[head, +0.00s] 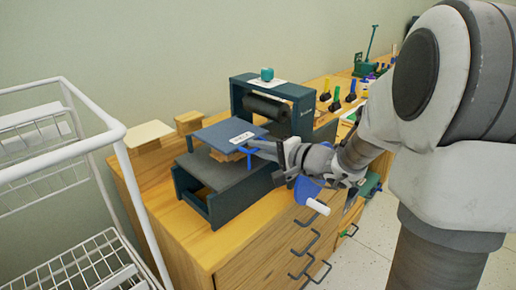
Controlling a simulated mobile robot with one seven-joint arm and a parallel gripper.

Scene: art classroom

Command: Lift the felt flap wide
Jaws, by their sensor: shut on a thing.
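The felt flap (222,131) is a flat blue-grey panel with a white label at its right. It is raised above the grey bed (232,178) of a dark teal press (238,92). My gripper (254,149) comes in from the right and is shut at the flap's right front edge, by a bright blue piece. The fingertips are small here, so the exact contact is hard to see. Something tan shows just under the flap. The flap's far edge by the roller (268,107) is partly hidden.
The press stands on a wooden drawer cabinet (250,245). A white wire rack (120,135) stands close at the left. A blue disc (306,190) with a white handle is at the press's right side. Small coloured tools (335,100) stand behind. A pale wall is at the back.

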